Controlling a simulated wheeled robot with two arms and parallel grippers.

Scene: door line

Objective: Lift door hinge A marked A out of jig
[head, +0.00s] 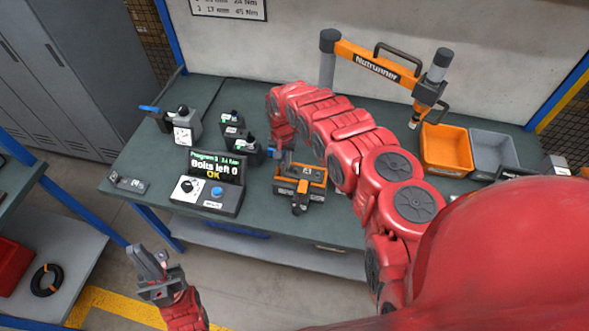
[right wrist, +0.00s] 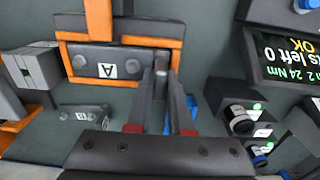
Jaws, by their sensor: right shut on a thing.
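Door hinge A (right wrist: 90,63), a dark grey plate with round bolt heads and a white A label, lies within the orange and black jig (right wrist: 150,41) in the right wrist view. The jig also shows on the bench in the head view (head: 301,190). My right gripper (right wrist: 166,85) is shut on the grey barrel end of the hinge, beside the plate. In the head view, my right arm partly hides this gripper. Whether the hinge is clear of the jig floor cannot be told. My left gripper (head: 150,262) is open and empty, in front of the bench.
A controller (head: 212,185) reads "Bolts left 0" and "OK". Dark holders (head: 240,138) stand behind the controller. The orange nutrunner (head: 375,62) hangs behind. Orange (head: 445,150) and grey bins (head: 492,152) stand at right.

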